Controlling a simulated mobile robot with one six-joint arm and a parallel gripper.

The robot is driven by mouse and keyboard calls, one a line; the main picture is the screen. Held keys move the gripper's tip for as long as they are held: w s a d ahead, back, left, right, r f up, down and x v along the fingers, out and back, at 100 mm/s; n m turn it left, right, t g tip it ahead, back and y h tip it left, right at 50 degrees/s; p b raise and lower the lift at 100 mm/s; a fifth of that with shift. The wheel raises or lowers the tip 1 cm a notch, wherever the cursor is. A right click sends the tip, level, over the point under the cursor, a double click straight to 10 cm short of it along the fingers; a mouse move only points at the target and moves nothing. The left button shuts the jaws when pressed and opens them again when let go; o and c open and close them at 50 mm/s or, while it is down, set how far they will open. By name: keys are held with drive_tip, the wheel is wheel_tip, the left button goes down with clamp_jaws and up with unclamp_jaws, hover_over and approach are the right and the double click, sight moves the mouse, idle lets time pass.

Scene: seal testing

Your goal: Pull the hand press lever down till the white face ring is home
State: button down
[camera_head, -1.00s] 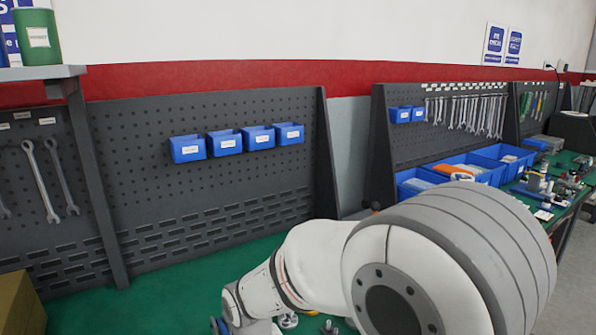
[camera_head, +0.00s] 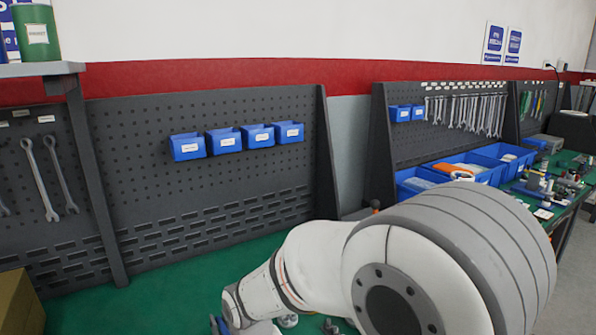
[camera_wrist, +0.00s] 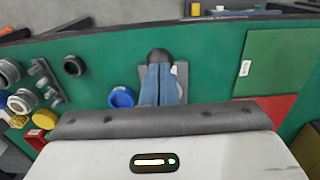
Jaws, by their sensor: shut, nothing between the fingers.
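In the wrist view, my gripper (camera_wrist: 160,84) is shut, with its two blue fingers side by side and nothing between them. A black round knob (camera_wrist: 160,55), likely the end of the press lever, shows just beyond the fingertips. Whether the fingers touch it I cannot tell. A grey base (camera_wrist: 144,72), likely the hand press, lies under the knob and fingers. A small white piece (camera_wrist: 181,70) shows right of the fingers, mostly hidden; I cannot tell if it is the white face ring. In the head view, my arm hides most of this area.
A blue ring (camera_wrist: 121,97) lies left of the fingers. Grey rings (camera_wrist: 20,101), a grey rack (camera_wrist: 47,80) and a black ring (camera_wrist: 74,65) stand further left. A labelled green panel (camera_wrist: 270,65) and a red area (camera_wrist: 270,110) are at right. Green bench lies between.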

drive_tip(key=shift+s+f+b, duration=0.1)
drive_tip(key=shift+f+b, duration=0.35)
drive_tip(key=shift+f, duration=0.3)
drive_tip(key=shift+s+d+f+b, duration=0.15)
drive_tip(key=shift+f+b, duration=0.75)
drive_tip(key=shift+f, duration=0.4)
idle(0.5)
drive_tip(key=shift+r+p, duration=3.25)
drive_tip(key=shift+r, duration=1.4)
